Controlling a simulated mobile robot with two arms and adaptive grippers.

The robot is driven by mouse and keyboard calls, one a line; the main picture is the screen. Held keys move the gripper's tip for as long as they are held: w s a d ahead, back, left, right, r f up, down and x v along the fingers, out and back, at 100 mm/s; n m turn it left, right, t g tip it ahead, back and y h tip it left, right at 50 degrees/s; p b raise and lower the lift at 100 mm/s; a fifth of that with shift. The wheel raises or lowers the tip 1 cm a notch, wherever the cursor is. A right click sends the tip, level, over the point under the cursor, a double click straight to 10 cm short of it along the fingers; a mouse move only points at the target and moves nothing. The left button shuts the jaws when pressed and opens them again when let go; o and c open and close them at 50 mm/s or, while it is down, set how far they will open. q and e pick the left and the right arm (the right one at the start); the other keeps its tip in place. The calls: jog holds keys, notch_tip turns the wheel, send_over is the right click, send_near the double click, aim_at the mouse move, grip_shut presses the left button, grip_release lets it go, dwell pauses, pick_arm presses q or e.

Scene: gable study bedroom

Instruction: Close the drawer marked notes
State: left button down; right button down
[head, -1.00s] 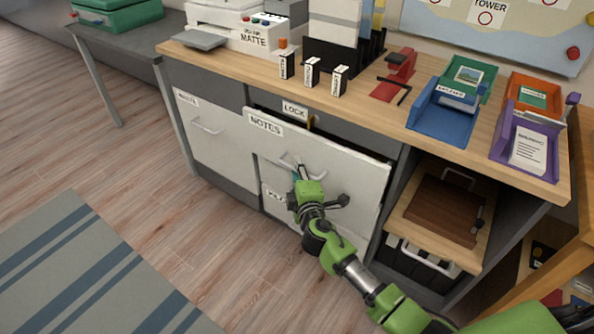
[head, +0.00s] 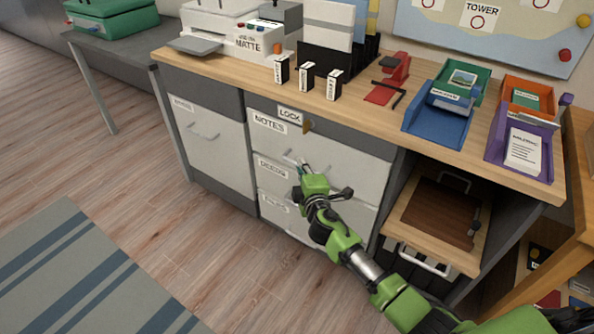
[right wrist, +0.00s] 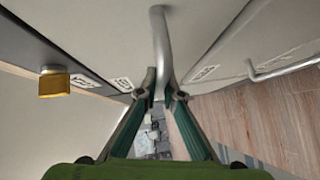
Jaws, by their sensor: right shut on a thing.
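The drawer marked notes (head: 345,149) is the wide light-grey top drawer in the middle of the cabinet in the head view. Its front looks flush with the cabinet face, with no open gap visible above it. My right gripper (head: 301,168) is at this drawer's bar handle (head: 289,155). In the right wrist view the metal handle (right wrist: 160,35) runs down between the fingertips of my right gripper (right wrist: 162,88), which are shut on it. My left gripper is in neither view.
A brass lock piece (head: 307,127) hangs beside the LOCK label (head: 290,115) above the drawer. More drawers lie below. An open shelf with a wooden tray (head: 415,214) is at the right. The floor (head: 150,200) at the left is clear.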

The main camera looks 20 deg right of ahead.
jog(key=c, duration=2.2)
grip_release()
jog(key=shift+w+d, duration=0.15)
jog(key=shift+d, duration=0.1)
jog(key=shift+o, duration=0.2)
jog(key=shift+a, duration=0.1)
jog(key=s+a+r, duration=0.1)
jog(key=s, duration=1.1)
jog(key=shift+r, duration=0.4)
jog(key=shift+a, duration=0.1)
